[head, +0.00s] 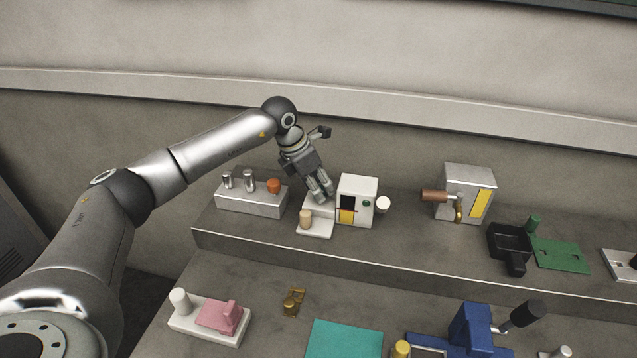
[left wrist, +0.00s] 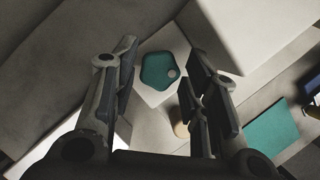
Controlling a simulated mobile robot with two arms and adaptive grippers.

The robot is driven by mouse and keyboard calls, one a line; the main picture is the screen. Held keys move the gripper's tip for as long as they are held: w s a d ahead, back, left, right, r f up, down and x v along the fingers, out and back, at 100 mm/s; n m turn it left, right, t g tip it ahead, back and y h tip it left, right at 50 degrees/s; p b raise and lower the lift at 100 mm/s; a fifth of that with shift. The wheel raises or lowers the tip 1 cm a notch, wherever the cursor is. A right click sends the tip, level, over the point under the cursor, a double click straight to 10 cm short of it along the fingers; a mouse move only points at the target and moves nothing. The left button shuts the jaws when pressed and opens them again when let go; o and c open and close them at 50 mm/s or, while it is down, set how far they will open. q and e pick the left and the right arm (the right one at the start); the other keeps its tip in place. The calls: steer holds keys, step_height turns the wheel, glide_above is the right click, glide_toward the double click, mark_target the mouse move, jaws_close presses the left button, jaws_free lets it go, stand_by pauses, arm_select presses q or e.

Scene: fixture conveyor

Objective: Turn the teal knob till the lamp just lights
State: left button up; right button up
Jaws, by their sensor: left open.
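The teal knob (left wrist: 156,75) shows in the left wrist view as a rounded flat shape with a small grey dot, on a white block. My left gripper (head: 320,196) is open, with its fingers pointing down over the white fixture (head: 318,230); in the left wrist view its fingertips (left wrist: 165,60) lie on either side of the knob. I cannot tell if they touch it. In the head view the fingers hide the knob. A white box (head: 357,190) with a dark and yellow window stands beside it. No lit lamp is evident, and I cannot tell which part is the lamp.
A tan cylinder (head: 305,218) stands on the fixture's front plate, close to the fingers. A grey block with pegs (head: 250,199) is to the left. A metal box with a brown handle (head: 466,188) is to the right. A teal mat (head: 345,338) lies on the lower level.

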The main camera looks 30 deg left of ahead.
arm_select(q)
steer(key=shift+w+f, duration=0.1)
steer(key=shift+f, duration=0.3)
steer(key=shift+c, duration=0.5)
steer(key=c, duration=0.6)
steer(key=shift+d+n+y+b, duration=0.1)
steer(key=shift+n+y+b, duration=0.45)
steer(key=shift+n, duration=0.75)
steer(key=shift+c, duration=0.2)
steer(key=shift+r, duration=0.1)
steer(key=o, duration=0.7)
steer(key=shift+o, duration=0.2)
